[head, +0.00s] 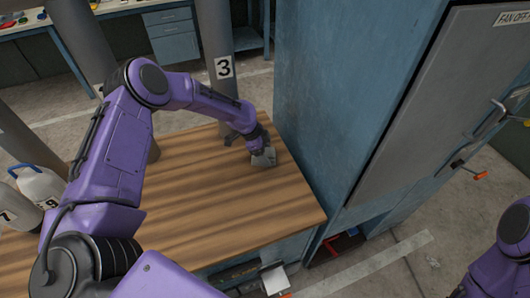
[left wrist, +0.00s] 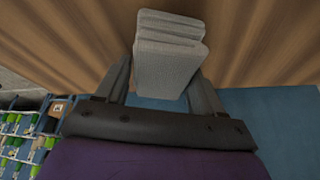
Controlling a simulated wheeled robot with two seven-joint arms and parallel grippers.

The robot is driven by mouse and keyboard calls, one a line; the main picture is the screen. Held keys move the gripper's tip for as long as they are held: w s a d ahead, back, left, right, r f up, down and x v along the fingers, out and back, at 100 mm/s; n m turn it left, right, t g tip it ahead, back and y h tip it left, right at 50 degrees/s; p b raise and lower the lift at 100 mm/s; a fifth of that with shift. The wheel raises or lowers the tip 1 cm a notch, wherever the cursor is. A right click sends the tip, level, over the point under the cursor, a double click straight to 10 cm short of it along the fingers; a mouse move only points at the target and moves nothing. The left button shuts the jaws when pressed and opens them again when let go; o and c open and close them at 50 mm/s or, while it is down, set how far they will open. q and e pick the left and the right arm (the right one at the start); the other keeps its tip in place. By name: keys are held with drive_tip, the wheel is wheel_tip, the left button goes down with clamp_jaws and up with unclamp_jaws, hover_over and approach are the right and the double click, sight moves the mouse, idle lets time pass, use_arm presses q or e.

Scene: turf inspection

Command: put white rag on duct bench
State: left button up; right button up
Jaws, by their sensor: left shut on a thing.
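The white rag (head: 263,158) looks pale grey and folded. It is at the tip of my left gripper (head: 258,146), over the right part of the wooden bench top (head: 200,220), close to the blue cabinet. In the left wrist view the rag (left wrist: 168,52) sits between the two fingers of my left gripper (left wrist: 165,75), which are shut on it. The wood grain shows behind it. I cannot tell whether the rag touches the bench top. My right gripper is not in view; only part of my right arm shows at the right edge of the head view.
A tall blue cabinet (head: 325,100) stands against the bench's right side, with a grey door (head: 440,100) marked "FAN OFF". A post with a "3" label (head: 223,68) rises behind the bench. White jugs (head: 40,185) stand at the left. Most of the bench top is bare.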

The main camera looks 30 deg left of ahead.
use_arm(q)
drive_tip(key=o, duration=0.9)
drive_tip(key=shift+f, duration=0.15)
drive_tip(key=shift+r+p, duration=0.35)
drive_tip(key=shift+r, duration=0.05)
drive_tip(key=b+v, duration=0.2)
drive_tip(key=v, duration=0.9)
drive_tip(key=shift+a+r, duration=0.15)
drive_tip(key=shift+r, duration=0.15)
